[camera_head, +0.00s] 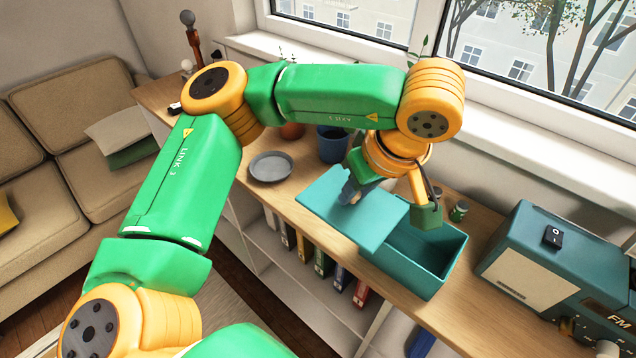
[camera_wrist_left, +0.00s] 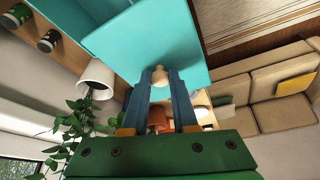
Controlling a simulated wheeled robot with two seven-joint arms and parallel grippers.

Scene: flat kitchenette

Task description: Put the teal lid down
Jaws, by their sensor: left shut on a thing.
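The teal lid (camera_head: 325,200) is a flat rectangular panel at the centre of the head view. My left gripper (camera_head: 350,192) is shut on its pale knob (camera_wrist_left: 160,76), between the two blue fingers. The lid also fills the upper middle of the left wrist view (camera_wrist_left: 190,45). The teal box (camera_head: 447,262) is open at its right part. The lid lies to the left of that opening and overlaps the box's left end in the head view. I cannot tell whether it touches the box or the wooden top. My right gripper is out of view.
A grey plate (camera_head: 271,167) and a dark blue pot (camera_head: 331,146) stand left of the lid. A small jar (camera_head: 459,211) is behind the box. A teal radio (camera_head: 545,265) is at the right. Binders (camera_head: 322,262) stand on shelves below the wooden top.

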